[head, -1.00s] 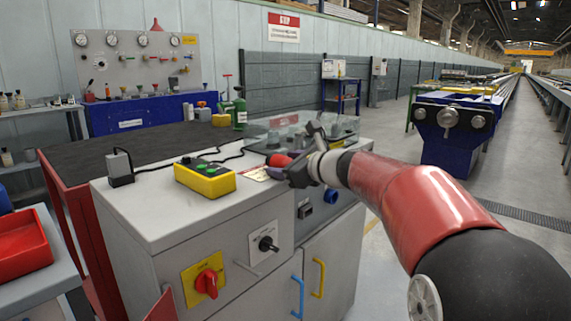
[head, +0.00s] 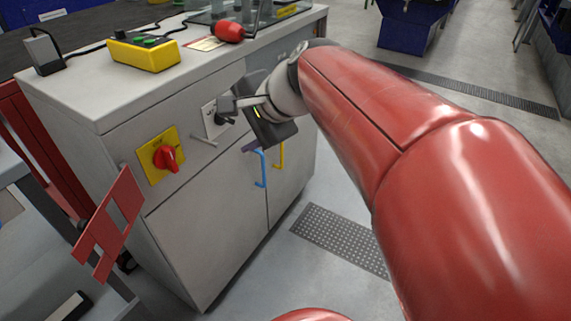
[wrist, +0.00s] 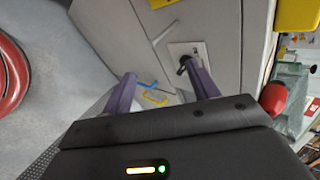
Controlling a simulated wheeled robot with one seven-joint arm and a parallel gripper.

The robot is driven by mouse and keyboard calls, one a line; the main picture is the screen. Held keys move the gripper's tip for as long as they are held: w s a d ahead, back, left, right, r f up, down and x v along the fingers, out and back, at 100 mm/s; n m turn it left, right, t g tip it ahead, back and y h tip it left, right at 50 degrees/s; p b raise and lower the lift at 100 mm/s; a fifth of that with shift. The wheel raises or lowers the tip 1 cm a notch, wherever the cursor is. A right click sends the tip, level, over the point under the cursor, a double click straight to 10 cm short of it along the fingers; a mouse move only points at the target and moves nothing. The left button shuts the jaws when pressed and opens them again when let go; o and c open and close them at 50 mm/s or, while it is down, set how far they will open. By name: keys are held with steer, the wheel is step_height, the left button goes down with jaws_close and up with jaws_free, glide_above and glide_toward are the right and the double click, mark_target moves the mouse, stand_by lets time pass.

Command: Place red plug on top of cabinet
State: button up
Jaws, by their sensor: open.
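The red plug (head: 229,31) lies on the top of the grey-white cabinet (head: 110,98), near its front edge and beside a small printed card. It also shows in the wrist view (wrist: 273,98) at the right, past the cabinet's edge. My gripper (head: 238,125) is below the cabinet top, in front of the cabinet's front face and apart from the plug. In the wrist view its two purple fingers (wrist: 158,72) are spread with nothing between them. They point at the front panel, near a black switch (wrist: 184,66) and the blue handle (wrist: 147,82).
A yellow button box (head: 145,55) and a dark adapter (head: 43,52) with a cable stand on the cabinet top. A clear cover stands behind the plug. A red rotary switch (head: 166,157) and door handles stick out of the front. A red frame (head: 110,222) stands at left.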

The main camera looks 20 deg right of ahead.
steer(key=s+d+f+n+g+h, duration=0.1)
steer(key=s+d+f+n+h, duration=0.1)
steer(key=s+f+n, duration=0.3)
steer(key=s+d+f+n+g+h, duration=0.1)
steer(key=s+d+f+n+h, duration=0.1)
steer(key=s+f+n, duration=0.3)
steer(key=s+n, duration=0.3)
steer(key=s, duration=0.2)
steer(key=shift+d+f+h, duration=0.15)
steer(key=shift+h, duration=0.25)
